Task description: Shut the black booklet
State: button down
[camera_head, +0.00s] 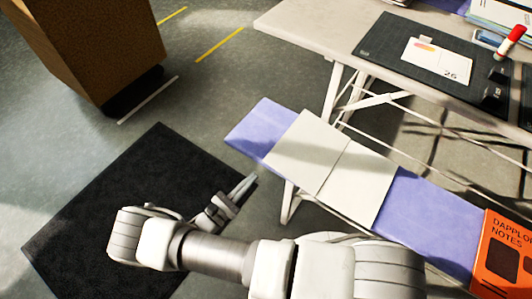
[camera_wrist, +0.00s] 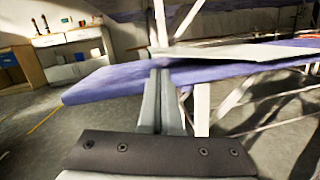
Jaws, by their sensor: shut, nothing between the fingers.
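An open booklet (camera_head: 332,168) lies on the purple-topped bench, with two pale blank pages up and a fold line between them. Its black cover is not visible from above. In the wrist view the booklet (camera_wrist: 245,53) shows edge-on as a thin pale slab at the bench's near edge. My gripper (camera_head: 250,181) is shut and empty, its fingers pointing toward the bench just short of its near edge, left of the booklet's near corner. In the wrist view the gripper's fingertips (camera_wrist: 160,73) are close to the slab's left end; I cannot tell whether they touch.
The purple bench (camera_head: 425,222) has an orange notes box (camera_head: 505,255) at its right end. Behind stands a pale table (camera_head: 320,30) with a dark desk mat (camera_head: 385,42), a card and a red-capped marker. A black floor mat (camera_head: 120,190) and brown box (camera_head: 85,45) are left.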

aim_at(267, 158)
jog(key=w+d, duration=0.1)
jog(key=w, duration=0.1)
jog(key=w+d+n+t+y+b, duration=0.1)
jog(key=w+d, duration=0.1)
jog(key=w+d+t, duration=0.1)
jog(key=w, duration=0.2)
jog(key=shift+d+f+n+b, duration=0.1)
jog(key=shift+d+n+b, duration=0.2)
jog(key=shift+n+b, duration=0.1)
jog(key=shift+w+d+r, duration=0.2)
jog(key=shift+w+d, duration=0.1)
jog(key=shift+w, duration=0.15)
